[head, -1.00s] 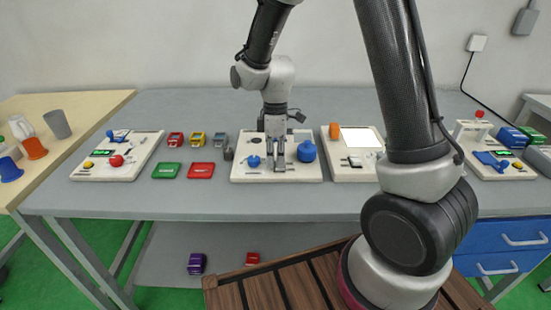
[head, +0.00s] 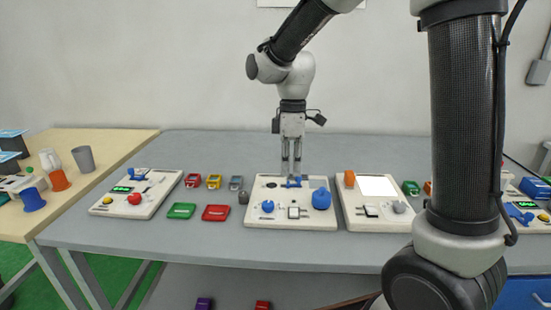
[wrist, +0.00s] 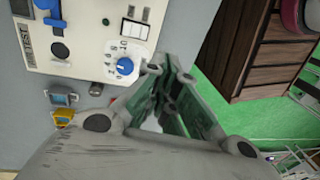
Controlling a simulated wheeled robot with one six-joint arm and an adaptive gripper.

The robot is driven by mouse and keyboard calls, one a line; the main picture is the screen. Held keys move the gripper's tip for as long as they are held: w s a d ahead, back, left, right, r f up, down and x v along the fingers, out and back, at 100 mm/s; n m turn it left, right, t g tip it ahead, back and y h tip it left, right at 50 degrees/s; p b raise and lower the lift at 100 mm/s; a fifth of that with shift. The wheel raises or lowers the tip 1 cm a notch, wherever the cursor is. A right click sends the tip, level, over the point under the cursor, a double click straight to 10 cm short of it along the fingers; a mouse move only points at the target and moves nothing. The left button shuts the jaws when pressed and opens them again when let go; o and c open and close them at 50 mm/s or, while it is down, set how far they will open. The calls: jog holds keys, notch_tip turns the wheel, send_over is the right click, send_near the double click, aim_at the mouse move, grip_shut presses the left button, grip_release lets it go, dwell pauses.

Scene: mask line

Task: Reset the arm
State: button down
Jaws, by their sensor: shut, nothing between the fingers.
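My gripper (head: 291,172) points straight down above the back half of the middle white panel (head: 262,187) in the head view. Its fingers are close together and hold nothing. In the wrist view my gripper (wrist: 170,80) reaches toward the blue dial (wrist: 124,66) at the panel's edge.
Another white panel (head: 117,203) with a red knob stands left, and one with a white pad (head: 378,187) right. Cups (head: 84,158) stand on the wooden table (head: 120,143).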

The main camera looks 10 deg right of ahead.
jog(key=s+d+r+m+t, duration=0.3)
jog(key=s+d+r+m, duration=0.1)
jog(key=s+d+m, duration=0.3)
jog(key=s+d+r+m+t, duration=0.3)
jog(key=s+d+r+m, duration=0.1)
jog(key=s+d+m, duration=0.3)
jog(key=s+d, duration=0.2)
jog(key=s, duration=0.2)
jog(key=shift+s+d+r+h, duration=0.2)
jog(key=shift+d+r+h, duration=0.1)
jog(key=shift+d, duration=0.05)
jog(key=c, duration=2.2)
grip_release()
